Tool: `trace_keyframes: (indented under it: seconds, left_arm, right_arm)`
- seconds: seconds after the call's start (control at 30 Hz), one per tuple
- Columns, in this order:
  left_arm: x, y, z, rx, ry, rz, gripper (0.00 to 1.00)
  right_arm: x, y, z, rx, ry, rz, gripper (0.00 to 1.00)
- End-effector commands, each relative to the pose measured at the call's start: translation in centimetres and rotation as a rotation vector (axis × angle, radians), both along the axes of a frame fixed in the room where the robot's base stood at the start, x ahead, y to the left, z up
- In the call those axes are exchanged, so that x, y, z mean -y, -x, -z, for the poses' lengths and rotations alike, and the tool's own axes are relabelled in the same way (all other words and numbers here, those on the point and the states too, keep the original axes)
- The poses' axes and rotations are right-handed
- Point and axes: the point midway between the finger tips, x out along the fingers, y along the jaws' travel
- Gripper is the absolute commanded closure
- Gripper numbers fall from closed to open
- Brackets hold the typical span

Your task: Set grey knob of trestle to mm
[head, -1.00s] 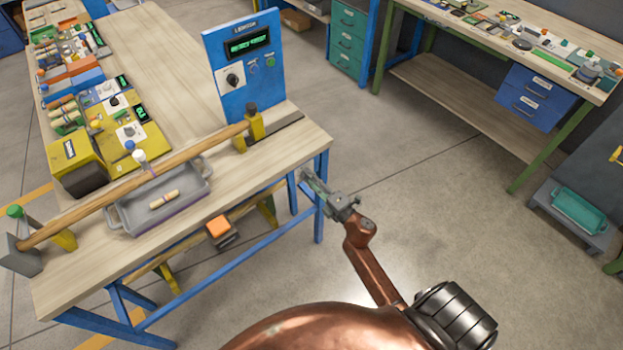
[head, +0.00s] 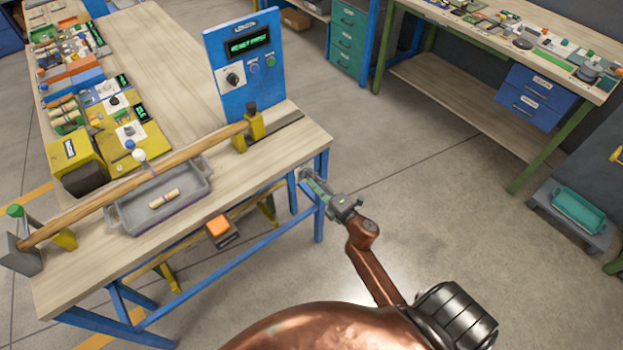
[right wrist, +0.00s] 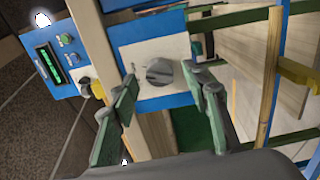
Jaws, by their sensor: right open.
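The grey knob (right wrist: 160,72) sits on a white plate on a blue panel at the end of the trestle (head: 322,165). Its pointer direction and the plate's markings are too small to read. In the right wrist view my right gripper (right wrist: 163,84) is open, with one green finger on each side of the knob. The fingers look apart from the knob, though the remaining depth is unclear. In the head view my right gripper (head: 319,190) is at the trestle's right end, and its fingers largely hide the knob. My left gripper is not in view.
A blue console (head: 245,65) with a display, a black knob and buttons stands on the trestle. A wooden bar (head: 135,182) and a grey tray (head: 195,190) are on the top. Open floor lies right of the trestle, before a second bench (head: 440,85).

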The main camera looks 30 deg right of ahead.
Motion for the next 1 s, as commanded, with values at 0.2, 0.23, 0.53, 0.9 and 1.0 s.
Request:
trace_keyframes:
  seconds: [0.2, 0.23, 0.53, 0.9, 1.0]
  left_arm:
    - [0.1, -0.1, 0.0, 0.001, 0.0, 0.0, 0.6]
    - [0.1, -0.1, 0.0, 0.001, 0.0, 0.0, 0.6]
    - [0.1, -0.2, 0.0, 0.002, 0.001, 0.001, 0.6]
    - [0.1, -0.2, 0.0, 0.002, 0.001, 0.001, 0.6]
    - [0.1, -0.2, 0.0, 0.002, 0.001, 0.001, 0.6]
  right_arm:
    - [0.4, 4.5, 0.1, -0.004, -0.001, 0.002, 0.57]
    - [0.5, 5.1, 0.2, -0.004, -0.001, 0.002, 0.57]
    - [0.9, 10.0, 0.1, -0.002, -0.001, 0.002, 0.57]
    - [0.9, 10.9, 0.0, -0.001, -0.001, 0.001, 0.57]
    - [0.9, 10.9, 0.0, -0.001, -0.001, 0.001, 0.57]
